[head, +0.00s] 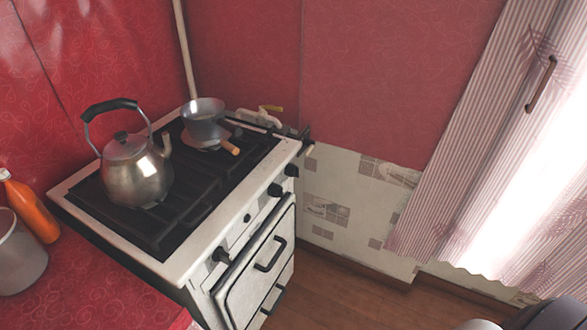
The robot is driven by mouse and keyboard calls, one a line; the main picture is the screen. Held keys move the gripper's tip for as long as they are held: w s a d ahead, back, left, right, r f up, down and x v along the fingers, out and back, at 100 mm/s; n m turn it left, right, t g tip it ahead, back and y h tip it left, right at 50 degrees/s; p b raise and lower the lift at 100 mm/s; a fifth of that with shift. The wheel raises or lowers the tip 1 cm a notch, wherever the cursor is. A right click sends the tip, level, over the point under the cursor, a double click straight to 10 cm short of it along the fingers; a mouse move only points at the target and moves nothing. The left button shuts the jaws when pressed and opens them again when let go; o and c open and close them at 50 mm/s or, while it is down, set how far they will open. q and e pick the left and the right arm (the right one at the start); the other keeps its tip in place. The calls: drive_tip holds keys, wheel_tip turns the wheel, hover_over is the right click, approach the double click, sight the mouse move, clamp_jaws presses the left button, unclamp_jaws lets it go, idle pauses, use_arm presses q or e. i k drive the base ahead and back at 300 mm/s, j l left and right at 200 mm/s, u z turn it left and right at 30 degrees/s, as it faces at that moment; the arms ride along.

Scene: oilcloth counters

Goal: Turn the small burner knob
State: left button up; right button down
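A white stove (190,265) with a black grate stands at the left, its front panel facing right. Several black knobs line this panel. The smallest is the small knob (247,218) in the middle of the row. Larger knobs sit on either side: one nearer me (221,255), and two farther along, one (275,190) and another (291,170). No gripper shows in the head view. A grey rounded part at the bottom right edge looks like part of my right arm, with no fingers visible.
A metal kettle (138,175) and a pan (204,122) with a wooden handle stand on the stove. An oven handle (270,254) juts out below the knobs. An orange bottle (33,207) and a grey pot (18,255) stand left. The floor (335,295) right of the stove is clear.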

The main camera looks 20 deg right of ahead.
sight(291, 170)
drive_tip(key=l+z, duration=0.7)
drive_tip(key=l, duration=0.25)
drive_tip(key=i+l+z, duration=0.1)
drive_tip(key=l+z, duration=0.25)
drive_tip(key=l, duration=0.1)
